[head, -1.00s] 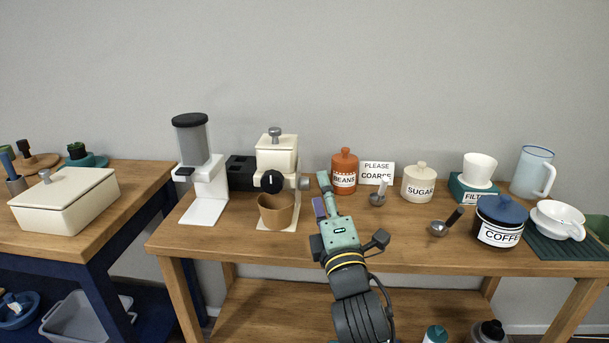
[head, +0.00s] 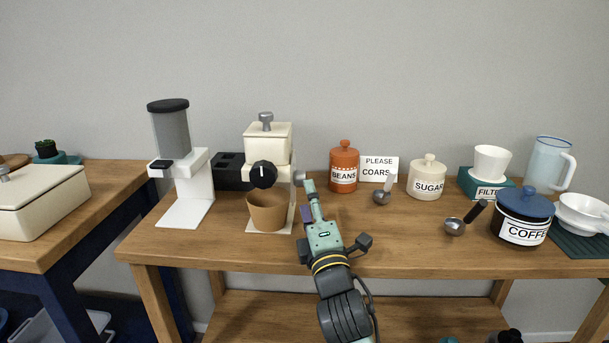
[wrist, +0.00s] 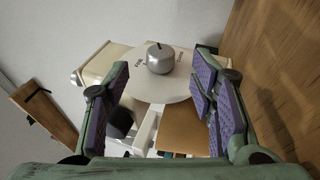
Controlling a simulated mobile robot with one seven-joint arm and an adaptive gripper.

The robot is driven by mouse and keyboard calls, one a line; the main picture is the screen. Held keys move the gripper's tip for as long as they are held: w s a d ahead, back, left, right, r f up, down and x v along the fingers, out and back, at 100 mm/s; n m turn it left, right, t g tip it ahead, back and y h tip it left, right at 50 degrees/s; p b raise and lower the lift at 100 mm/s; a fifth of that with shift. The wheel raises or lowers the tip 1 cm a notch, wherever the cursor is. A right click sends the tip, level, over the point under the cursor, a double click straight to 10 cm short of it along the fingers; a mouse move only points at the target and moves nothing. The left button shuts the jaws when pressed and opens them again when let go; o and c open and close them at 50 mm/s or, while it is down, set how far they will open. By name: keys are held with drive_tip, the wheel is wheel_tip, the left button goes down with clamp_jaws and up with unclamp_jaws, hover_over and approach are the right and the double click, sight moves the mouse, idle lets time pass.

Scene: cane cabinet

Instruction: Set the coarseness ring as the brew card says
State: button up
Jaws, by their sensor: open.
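The cream grinder (head: 268,145) stands on the wooden table, with a black knob (head: 263,174) on its front and a brown cup (head: 267,211) below. A small grey knob (head: 299,177) sits on its right side.
An orange BEANS jar (head: 344,167) stands right of my gripper, with a scoop (head: 382,197) nearby. Further right are the SUGAR jar (head: 427,178), another scoop (head: 455,227) and the COFFEE jar (head: 523,218). A white stand (head: 187,205) with a grey cylinder is at left. The table front is clear.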

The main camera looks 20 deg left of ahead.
sight(304, 178)
drive_tip(key=p+x, duration=0.2)
drive_tip(key=x, duration=0.5)
drive_tip(key=shift+w+r, duration=0.1)
drive_tip(key=shift+c, duration=0.5)
drive_tip(key=c, duration=1.1)
